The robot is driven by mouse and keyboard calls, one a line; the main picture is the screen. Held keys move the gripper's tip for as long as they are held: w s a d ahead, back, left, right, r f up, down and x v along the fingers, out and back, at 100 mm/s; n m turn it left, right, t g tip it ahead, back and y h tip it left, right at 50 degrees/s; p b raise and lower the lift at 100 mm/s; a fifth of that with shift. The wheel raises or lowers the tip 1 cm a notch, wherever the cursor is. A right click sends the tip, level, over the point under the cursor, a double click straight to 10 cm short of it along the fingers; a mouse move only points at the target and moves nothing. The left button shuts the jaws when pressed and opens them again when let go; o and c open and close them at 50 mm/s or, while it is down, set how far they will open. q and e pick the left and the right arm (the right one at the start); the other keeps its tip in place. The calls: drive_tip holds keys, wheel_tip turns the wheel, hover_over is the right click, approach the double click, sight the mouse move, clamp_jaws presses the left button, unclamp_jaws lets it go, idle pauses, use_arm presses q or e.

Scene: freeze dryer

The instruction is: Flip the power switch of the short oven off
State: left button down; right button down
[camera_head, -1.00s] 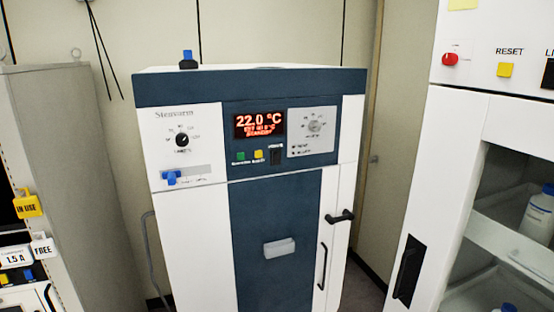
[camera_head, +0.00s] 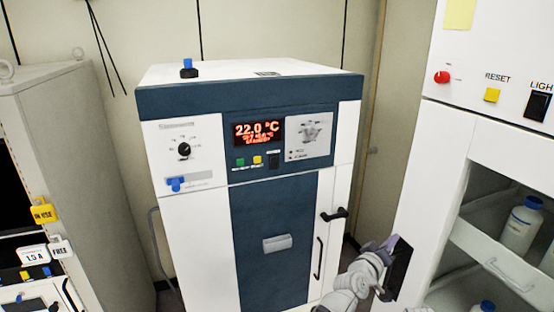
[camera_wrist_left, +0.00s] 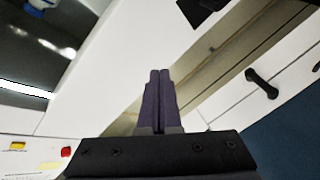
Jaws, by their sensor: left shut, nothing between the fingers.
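The short oven (camera_head: 155,215) is a white cabinet with a dark blue band and door panel, standing in the middle of the head view. Its display reads 22.0 °C. A black rocker switch (camera_head: 274,161) sits under the display, right of a green and a yellow button; its position is too small to tell. My left gripper (camera_head: 391,242) is low at the right, in front of the gap between the oven and the right cabinet, well below and right of the switch. Its purple fingers are together and empty in the left wrist view (camera_wrist_left: 160,85). My right gripper is not in view.
The oven's black door handle (camera_head: 334,214) sticks out between my left gripper and the switch panel. A white cabinet (camera_head: 480,130) with a red knob, yellow button and bottles stands at the right. A grey unit (camera_head: 85,160) stands at the left. The oven's front is otherwise clear.

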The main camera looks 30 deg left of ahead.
sight(274, 160)
use_arm(q)
drive_tip(key=a+r+n+t+y+p, duration=0.3)
drive_tip(key=a+r+n+y, duration=0.6)
drive_tip(key=a, duration=0.3)
drive_tip(key=s+a+r+n+g+y+p, duration=0.1)
drive_tip(key=s+a+n+g+y, duration=0.2)
drive_tip(key=a+n+y, duration=0.2)
drive_tip(key=s+a+r+n+g+y+p, duration=0.1)
drive_tip(key=s+a+n+g+y, duration=0.2)
drive_tip(key=a+n, duration=0.3)
drive_tip(key=a+g+y, duration=0.1)
drive_tip(key=a, duration=0.2)
drive_tip(key=shift+s+a+n+y+p, duration=0.3)
drive_tip(key=shift+s+n+y, duration=0.05)
drive_tip(key=shift+n+y, duration=0.05)
drive_tip(key=p+x, duration=0.1)
drive_tip(key=x, duration=1.3)
drive_tip(key=shift+f+p, duration=0.1)
drive_tip(key=shift+p, duration=0.25)
